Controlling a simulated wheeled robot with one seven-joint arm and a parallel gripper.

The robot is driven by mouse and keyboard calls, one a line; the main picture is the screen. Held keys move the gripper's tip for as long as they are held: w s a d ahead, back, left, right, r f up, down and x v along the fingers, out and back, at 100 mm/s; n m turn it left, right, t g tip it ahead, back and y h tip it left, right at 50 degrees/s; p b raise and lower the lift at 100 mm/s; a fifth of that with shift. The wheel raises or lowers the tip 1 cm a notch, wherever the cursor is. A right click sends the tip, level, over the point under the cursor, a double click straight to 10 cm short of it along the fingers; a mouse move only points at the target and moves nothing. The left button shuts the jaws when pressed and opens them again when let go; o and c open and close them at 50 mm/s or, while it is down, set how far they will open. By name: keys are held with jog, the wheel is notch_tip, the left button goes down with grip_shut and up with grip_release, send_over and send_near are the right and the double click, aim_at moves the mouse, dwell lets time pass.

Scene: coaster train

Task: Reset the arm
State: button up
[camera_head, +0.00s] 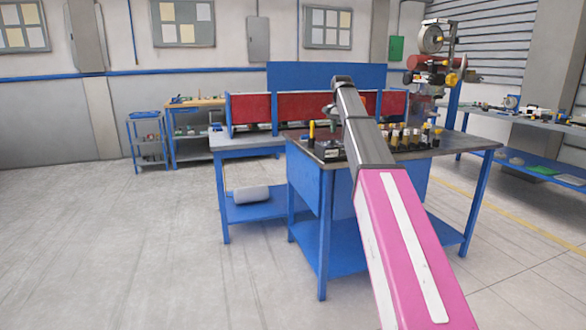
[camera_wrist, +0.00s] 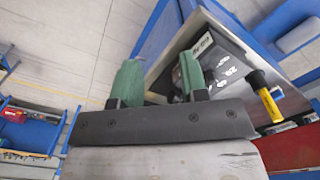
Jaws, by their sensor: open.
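My arm, pink and dark grey, reaches forward from the lower right of the head view toward the blue workbench (camera_head: 305,165). My gripper (camera_wrist: 160,80) shows in the wrist view as two green fingers set apart on a dark bar. It is open, and I see nothing held between the fingers. In the head view the arm's far end hides most of the gripper. Beyond the right finger in the wrist view is a dark box with white markings (camera_wrist: 222,62) on the bench. A yellow-and-black handled tool (camera_wrist: 265,95) stands beside it.
The workbench holds several small bottles or tools (camera_head: 410,138) to the right of my arm. Red panels (camera_head: 250,108) stand behind it. A side table (camera_head: 540,115) with items is at the far right. The floor (camera_head: 120,240) at left is clear.

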jog(key=s+f+n, duration=0.1)
jog(key=s+f, duration=0.4)
jog(key=f, duration=0.5)
jog(key=s+f+n, duration=0.1)
jog(key=s+f, duration=0.4)
jog(key=f, duration=0.5)
jog(key=s+f+n, duration=0.1)
jog(key=s+f, duration=0.4)
jog(key=f, duration=0.5)
jog(key=s+f+n, duration=0.3)
jog(key=s+f, duration=1.5)
jog(key=s, duration=0.3)
jog(key=shift+s+f, duration=0.3)
jog(key=shift+s, duration=0.1)
